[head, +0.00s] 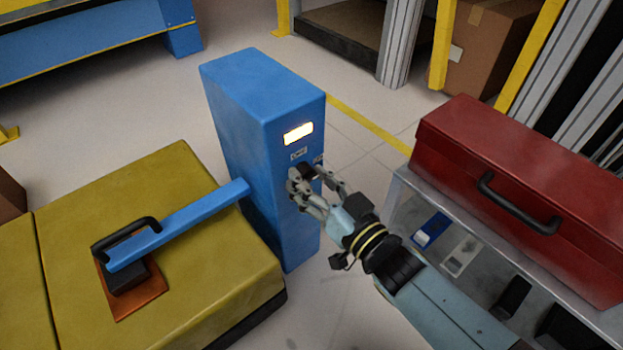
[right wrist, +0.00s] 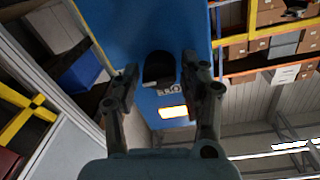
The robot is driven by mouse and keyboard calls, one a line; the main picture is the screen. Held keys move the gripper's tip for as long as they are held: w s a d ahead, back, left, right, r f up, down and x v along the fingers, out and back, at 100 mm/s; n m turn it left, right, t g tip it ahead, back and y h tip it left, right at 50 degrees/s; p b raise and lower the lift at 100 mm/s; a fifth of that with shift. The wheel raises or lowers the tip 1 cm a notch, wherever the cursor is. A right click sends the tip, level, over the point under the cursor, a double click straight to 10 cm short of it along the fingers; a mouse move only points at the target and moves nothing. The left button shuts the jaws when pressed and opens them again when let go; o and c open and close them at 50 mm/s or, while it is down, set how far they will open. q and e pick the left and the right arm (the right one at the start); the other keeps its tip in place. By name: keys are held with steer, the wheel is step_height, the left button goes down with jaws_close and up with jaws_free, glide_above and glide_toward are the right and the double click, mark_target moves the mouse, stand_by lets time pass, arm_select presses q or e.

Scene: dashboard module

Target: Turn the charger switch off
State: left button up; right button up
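The charger is a tall blue box (head: 262,120) standing on the floor, with a lit display (head: 298,133) on its front. A dark switch knob (right wrist: 158,67) sticks out of the blue face in the right wrist view, beside a small label (right wrist: 168,90). In the head view the fingers partly cover the knob. My right gripper (head: 308,178) is at the charger's front, below the display. Its two fingers are apart, one on each side of the knob, with a visible gap on both sides in the wrist view. The knob's exact setting is unclear. My left gripper is not in view.
A blue bar (head: 190,220) runs from the charger to a black-handled plug on a yellow vehicle (head: 90,230) at left. A red toolbox (head: 540,190) sits on a grey cart (head: 430,195) at right, close to my right arm. Some floor is free between charger and cart.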

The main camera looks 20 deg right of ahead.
steer(key=c, duration=0.8)
steer(key=shift+n, duration=0.4)
steer(key=n, duration=0.7)
steer(key=shift+f+n, duration=0.15)
steer(key=shift+n, duration=0.15)
steer(key=n, duration=0.5)
steer(key=shift+d+n+y, duration=0.1)
steer(key=shift+n+y, duration=0.2)
steer(key=shift+y, duration=0.1)
steer(key=shift+n, duration=1.2)
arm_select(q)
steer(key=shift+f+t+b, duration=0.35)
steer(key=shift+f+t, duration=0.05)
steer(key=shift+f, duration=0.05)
arm_select(e)
steer(key=shift+n, duration=0.9)
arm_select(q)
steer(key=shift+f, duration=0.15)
arm_select(e)
steer(key=shift+n, duration=0.3)
